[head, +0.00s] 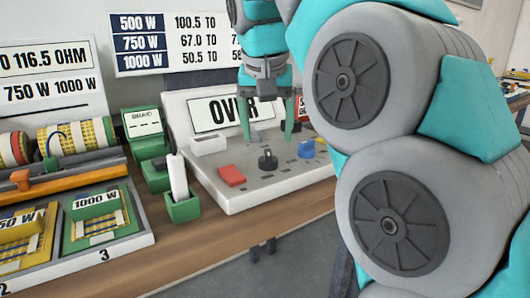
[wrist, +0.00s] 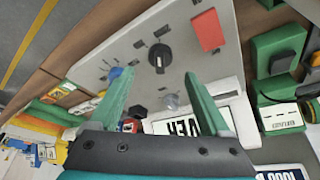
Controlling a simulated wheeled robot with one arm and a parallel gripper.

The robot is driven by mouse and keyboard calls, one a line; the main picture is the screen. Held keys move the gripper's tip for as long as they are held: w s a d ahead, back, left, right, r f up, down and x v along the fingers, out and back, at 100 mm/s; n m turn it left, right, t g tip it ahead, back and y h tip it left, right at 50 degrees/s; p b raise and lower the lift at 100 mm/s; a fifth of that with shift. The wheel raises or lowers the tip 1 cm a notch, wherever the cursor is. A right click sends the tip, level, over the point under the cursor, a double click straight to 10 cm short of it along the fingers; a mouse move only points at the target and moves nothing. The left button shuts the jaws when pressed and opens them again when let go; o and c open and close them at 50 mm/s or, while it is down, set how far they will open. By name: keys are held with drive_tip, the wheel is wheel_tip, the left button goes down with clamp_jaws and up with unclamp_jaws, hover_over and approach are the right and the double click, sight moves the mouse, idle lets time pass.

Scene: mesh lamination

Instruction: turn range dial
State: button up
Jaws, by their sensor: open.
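A black dial (head: 267,160) with a pointed knob sits on the sloping face of the pale grey meter box (head: 290,190). The dial also shows in the wrist view (wrist: 158,57), with a pale pointer line and small markings around it. My gripper (head: 268,135) is open and empty above the rear of the panel, behind the dial in the head view. In the wrist view my gripper (wrist: 155,78) has its fingers spread, with the dial beyond the tips and between their lines. I see no contact with the dial.
A red button (head: 231,175) and a blue knob (head: 306,149) flank the dial. The "OVER" display (head: 218,113) stands behind. Green holders (head: 182,208) and a tray (head: 130,243) are at left.

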sight(268, 154)
drive_tip(key=shift+x, duration=3.35)
drive_tip(key=shift+c, duration=0.2)
clamp_jaws()
